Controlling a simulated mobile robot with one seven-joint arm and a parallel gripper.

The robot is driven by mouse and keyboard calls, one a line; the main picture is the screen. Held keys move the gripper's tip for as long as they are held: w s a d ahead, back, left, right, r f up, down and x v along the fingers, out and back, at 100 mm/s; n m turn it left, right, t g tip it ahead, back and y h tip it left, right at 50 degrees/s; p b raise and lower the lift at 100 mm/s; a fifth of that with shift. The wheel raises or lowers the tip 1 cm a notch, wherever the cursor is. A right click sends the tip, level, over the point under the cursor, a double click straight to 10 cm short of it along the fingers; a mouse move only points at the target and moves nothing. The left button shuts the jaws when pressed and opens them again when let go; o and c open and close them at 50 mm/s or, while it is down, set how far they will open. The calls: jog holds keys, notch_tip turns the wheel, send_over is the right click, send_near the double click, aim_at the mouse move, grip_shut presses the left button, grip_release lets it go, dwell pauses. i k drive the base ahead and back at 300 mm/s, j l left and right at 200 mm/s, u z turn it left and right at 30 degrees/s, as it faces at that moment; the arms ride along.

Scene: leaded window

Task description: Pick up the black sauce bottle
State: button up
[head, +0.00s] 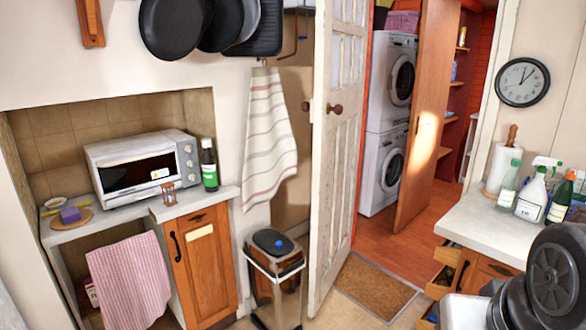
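A dark bottle with a white cap and a green-and-white label (209,166) stands upright on the left counter, just right of the toaster oven; it looks like the black sauce bottle. Nothing in front hides it. Dark links of my arm show at the bottom right corner, far across the room from the bottle. My gripper itself is not in view.
The toaster oven (144,165) and a small hourglass (168,193) stand beside the bottle on the counter (190,203). A bin (274,272) and an open white door (337,150) stand to the right. Several spray bottles (531,196) crowd the right counter. Little floor is free.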

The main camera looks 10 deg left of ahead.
aim_at(208, 160)
jog(key=i+u, duration=0.1)
jog(key=u, duration=0.35)
jog(key=i+l+u, duration=0.1)
jog(key=u, duration=0.35)
jog(key=l+u, duration=0.2)
jog(key=u, duration=0.25)
jog(key=i, duration=0.05)
